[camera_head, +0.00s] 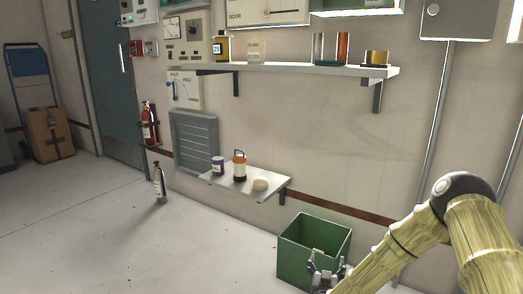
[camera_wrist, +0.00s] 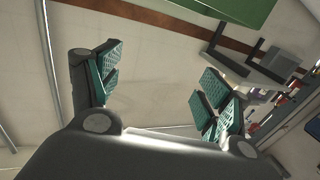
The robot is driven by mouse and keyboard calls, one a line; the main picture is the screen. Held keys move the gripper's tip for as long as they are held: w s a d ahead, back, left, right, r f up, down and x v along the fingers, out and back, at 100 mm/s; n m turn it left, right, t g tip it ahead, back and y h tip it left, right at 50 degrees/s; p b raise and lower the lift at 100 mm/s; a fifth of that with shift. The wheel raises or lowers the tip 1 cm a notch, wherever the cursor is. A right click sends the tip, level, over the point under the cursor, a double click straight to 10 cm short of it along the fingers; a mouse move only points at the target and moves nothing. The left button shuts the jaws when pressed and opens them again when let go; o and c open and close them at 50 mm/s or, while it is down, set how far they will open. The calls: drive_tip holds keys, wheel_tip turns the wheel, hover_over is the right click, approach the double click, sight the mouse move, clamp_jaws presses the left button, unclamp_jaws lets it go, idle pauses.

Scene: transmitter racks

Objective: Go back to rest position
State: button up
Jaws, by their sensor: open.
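My gripper (camera_head: 326,274) is at the lower right of the head view, in front of the green bin (camera_head: 300,262). In the wrist view my gripper (camera_wrist: 150,92) shows its two teal-padded fingers spread wide apart with nothing between them. My arm comes in from the right edge of the head view and bends down to the gripper. The green bin also shows at the top of the wrist view (camera_wrist: 235,8), close beyond the fingers. Part of the bin's front is hidden by the gripper.
A low wall shelf (camera_head: 270,192) holds a purple-labelled can (camera_head: 218,166), an orange-and-white lantern (camera_head: 239,168) and a pale round item (camera_head: 260,184). A long upper shelf (camera_head: 300,69) holds several items. A fire extinguisher (camera_head: 159,184) stands on the floor.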

drive_tip(key=s+a+r+n+g+y+p, duration=0.1)
drive_tip(key=s+a+r+g+y+p, duration=0.15)
drive_tip(key=s+p, duration=0.55)
drive_tip(key=s+a+r+n+g+y+p, duration=0.1)
drive_tip(key=s+a+g+p, duration=0.15)
drive_tip(key=s+p, duration=0.55)
drive_tip(key=s+a+r+n+g+y+p, duration=0.15)
drive_tip(key=s+g+p, duration=0.25)
drive_tip(key=s+p, duration=0.4)
drive_tip(key=s+d+r+g+p, duration=0.2)
drive_tip(key=s+r+p, duration=0.3)
drive_tip(key=s, duration=0.4)
drive_tip(key=s+d+r+g+p, duration=0.2)
drive_tip(key=s+r+g+p, duration=0.1)
drive_tip(key=s+r+p, duration=0.2)
drive_tip(key=s+d+r+g+p, duration=0.2)
drive_tip(key=s+r+p, duration=0.4)
drive_tip(key=s, duration=0.7)
drive_tip(key=shift+s+m+g+p, duration=0.2)
drive_tip(key=shift+m+g+p, duration=0.15)
drive_tip(key=shift+g+p, duration=0.6)
